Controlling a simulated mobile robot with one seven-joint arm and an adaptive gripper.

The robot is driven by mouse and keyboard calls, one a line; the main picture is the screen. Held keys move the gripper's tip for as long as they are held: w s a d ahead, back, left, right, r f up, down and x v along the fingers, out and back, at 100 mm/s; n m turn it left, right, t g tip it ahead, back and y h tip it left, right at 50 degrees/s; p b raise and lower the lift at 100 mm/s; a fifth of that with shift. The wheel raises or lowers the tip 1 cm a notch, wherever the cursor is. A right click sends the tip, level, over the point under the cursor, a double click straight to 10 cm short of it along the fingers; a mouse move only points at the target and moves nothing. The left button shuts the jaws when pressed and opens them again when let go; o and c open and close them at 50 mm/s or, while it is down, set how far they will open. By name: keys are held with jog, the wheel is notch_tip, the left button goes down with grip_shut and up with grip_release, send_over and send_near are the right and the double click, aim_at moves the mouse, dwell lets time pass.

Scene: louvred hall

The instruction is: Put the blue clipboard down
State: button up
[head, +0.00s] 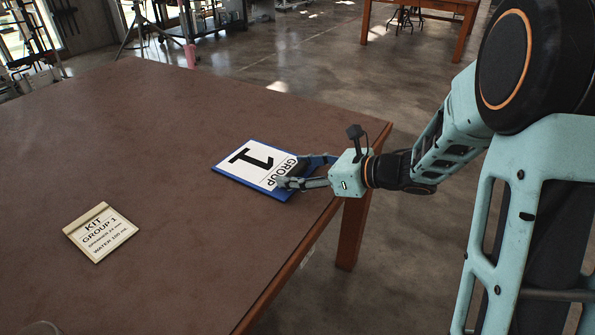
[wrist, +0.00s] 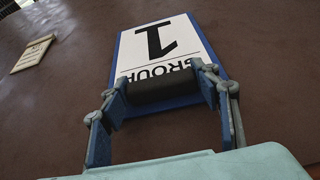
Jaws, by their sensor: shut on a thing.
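The blue clipboard (head: 240,158) holds a white sheet printed "GROUP 1". It is near the right edge of the brown table and looks flat, at or just above the top; I cannot tell whether it touches. It also shows in the wrist view (wrist: 142,52), with its far end pointing away from me. My gripper (head: 300,170) reaches in from the right and is shut on the clipboard's near end. In the wrist view, its two fingers (wrist: 160,88) sit on either side of a black cylindrical part at that end. The fingers hide part of the clipboard's near edge.
A tan kit card (head: 101,232) with printed text lies on the brown table (head: 150,130) to the left. The tabletop between card and clipboard is clear. The table's right edge runs just below my wrist. A pink object (head: 190,55) stands beyond the table.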

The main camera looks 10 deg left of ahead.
jog(key=shift+f, duration=0.15)
jog(key=o, duration=1.2)
jog(key=shift+r, duration=0.25)
jog(key=p+v, duration=0.2)
jog(key=v, duration=1)
